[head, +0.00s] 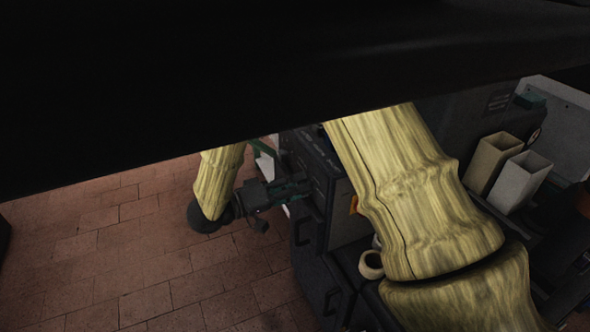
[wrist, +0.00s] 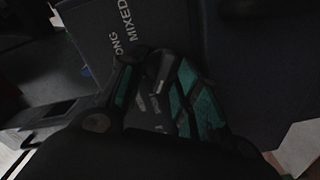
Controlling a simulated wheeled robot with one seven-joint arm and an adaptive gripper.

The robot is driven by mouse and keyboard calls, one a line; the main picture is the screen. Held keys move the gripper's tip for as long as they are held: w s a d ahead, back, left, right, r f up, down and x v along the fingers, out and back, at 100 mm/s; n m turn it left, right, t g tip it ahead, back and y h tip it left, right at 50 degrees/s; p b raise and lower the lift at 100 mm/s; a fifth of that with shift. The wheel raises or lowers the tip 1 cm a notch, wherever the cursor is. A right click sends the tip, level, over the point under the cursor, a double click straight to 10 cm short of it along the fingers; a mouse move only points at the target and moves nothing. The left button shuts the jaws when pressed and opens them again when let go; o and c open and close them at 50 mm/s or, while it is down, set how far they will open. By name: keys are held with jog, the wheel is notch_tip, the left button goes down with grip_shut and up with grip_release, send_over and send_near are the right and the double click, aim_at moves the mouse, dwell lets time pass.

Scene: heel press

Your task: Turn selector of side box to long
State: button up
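The side box shows in the wrist view as a dark panel (wrist: 95,30) with white lettering, "ONG" and "MIXED", beyond my fingers. My gripper (wrist: 154,66) has teal pads, and its two fingers stand apart close to the panel. A dark grey piece with a pale edge, perhaps the selector (wrist: 161,72), shows between the fingertips. I cannot tell whether the fingers touch it, and its pointing direction is unclear. In the head view my gripper (head: 306,184) is at the left side of the dark machine (head: 345,212); the selector is hidden there.
Two upright open bins, one beige (head: 489,160) and one pale grey (head: 520,181), stand at the right. A cream ring-shaped item (head: 371,264) is beside my arm. Brick-patterned floor (head: 130,255) lies open at the left. A dark shape covers the top of the head view.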

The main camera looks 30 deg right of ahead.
jog(key=shift+d+f, duration=0.1)
grip_shut()
jog(key=shift+s, duration=0.1)
dwell(0.3)
jog(key=shift+s+m+p, duration=0.15)
jog(key=shift+m+p, duration=1.05)
jog(key=shift+m, duration=2.7)
jog(key=shift+s+m+p, duration=0.1)
jog(key=shift+m+p, duration=1.1)
jog(key=shift+m, duration=2.7)
grip_release()
